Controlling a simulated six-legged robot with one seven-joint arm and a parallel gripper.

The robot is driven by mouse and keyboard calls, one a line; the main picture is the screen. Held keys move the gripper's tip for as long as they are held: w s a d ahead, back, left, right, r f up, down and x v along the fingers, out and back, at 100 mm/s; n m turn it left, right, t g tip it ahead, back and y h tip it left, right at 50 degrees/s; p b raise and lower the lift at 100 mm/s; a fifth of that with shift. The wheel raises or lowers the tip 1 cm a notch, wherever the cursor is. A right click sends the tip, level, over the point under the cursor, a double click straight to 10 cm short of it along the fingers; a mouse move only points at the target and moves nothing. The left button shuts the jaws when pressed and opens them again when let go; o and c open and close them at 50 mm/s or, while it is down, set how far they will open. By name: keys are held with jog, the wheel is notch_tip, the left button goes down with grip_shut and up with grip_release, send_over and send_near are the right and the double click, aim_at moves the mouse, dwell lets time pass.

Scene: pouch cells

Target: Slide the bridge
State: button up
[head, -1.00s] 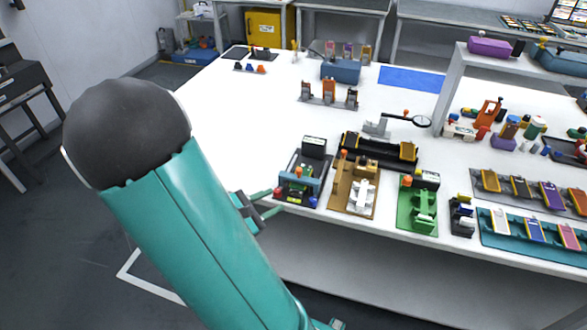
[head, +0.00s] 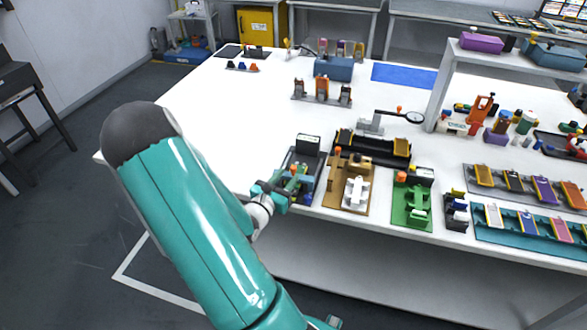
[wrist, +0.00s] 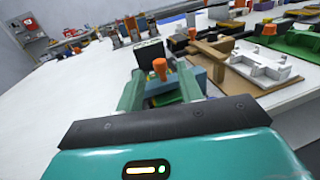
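The bridge (wrist: 172,84) is a blue block with an orange knob (wrist: 160,66) on top. It spans the dark leftmost fixture (head: 308,160) at the table's front edge. In the head view my gripper (head: 290,186) is at this fixture and hides much of the bridge. In the wrist view the bridge lies straight ahead, with my green fingers (wrist: 165,92) spread on either side of it. I cannot tell whether they touch it. A black upright block (head: 308,143) with a light label stands behind the bridge.
A brown fixture with a white part (head: 355,190) stands close to the right, then a green fixture (head: 411,203). A long black fixture (head: 372,150) lies just behind.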

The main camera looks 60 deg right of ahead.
aim_at(292, 171)
jog(key=d, duration=0.5)
jog(key=shift+s, duration=0.2)
jog(key=shift+c, duration=0.5)
grip_shut()
